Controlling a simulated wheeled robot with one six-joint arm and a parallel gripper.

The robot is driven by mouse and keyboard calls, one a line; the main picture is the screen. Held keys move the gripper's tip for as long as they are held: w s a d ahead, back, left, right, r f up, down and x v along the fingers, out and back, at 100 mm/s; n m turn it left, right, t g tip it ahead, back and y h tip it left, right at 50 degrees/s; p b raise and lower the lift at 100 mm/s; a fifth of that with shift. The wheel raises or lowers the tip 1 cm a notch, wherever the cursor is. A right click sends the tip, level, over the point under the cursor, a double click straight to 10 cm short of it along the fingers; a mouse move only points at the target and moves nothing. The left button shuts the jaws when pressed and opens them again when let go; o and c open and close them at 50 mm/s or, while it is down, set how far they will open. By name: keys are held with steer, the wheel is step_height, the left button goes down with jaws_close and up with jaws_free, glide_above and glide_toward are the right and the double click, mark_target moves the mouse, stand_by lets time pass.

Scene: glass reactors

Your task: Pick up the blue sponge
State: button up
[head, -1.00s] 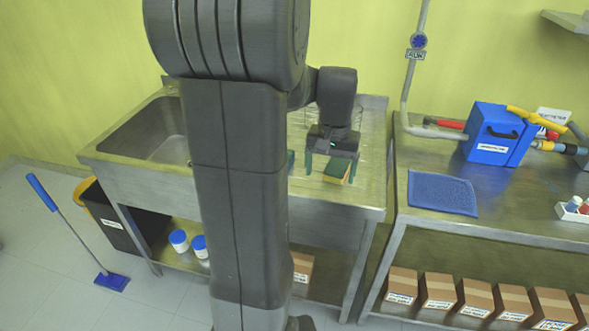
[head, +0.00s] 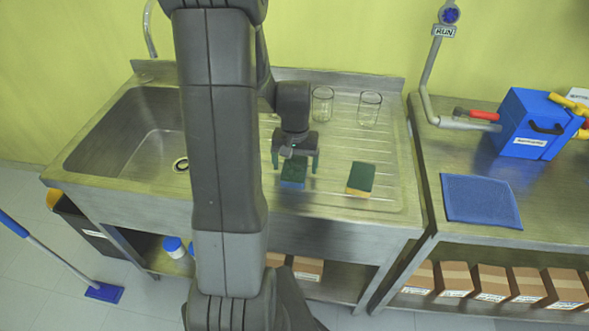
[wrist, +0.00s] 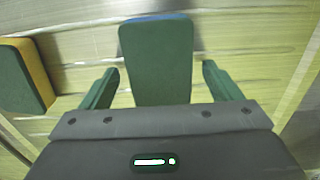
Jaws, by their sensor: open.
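The blue sponge (head: 293,173) has a green top and a blue side, and lies on the ribbed drainboard. In the wrist view its green top (wrist: 157,60) shows between the two green fingers, with a thin blue edge at the far end. My gripper (head: 296,164) is open and points down over this sponge; its fingers stand on either side with a gap. A second sponge, yellow with a green top (head: 361,178), lies to the right of my gripper; it also shows at the left of the wrist view (wrist: 27,76).
Two clear glass beakers (head: 322,104) (head: 369,109) stand behind on the drainboard. The sink basin (head: 135,136) is on the left, partly behind my arm. A blue mat (head: 480,200) and a blue box (head: 535,124) are on the right bench.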

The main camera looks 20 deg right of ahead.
mark_target(295, 165)
steer(key=shift+f, duration=0.3)
steer(key=shift+c, duration=0.5)
steer(key=c, duration=1)
steer(key=shift+r, duration=0.1)
steer(key=shift+c, duration=0.2)
step_height(295, 165, up, 10)
steer(key=shift+b, duration=0.4)
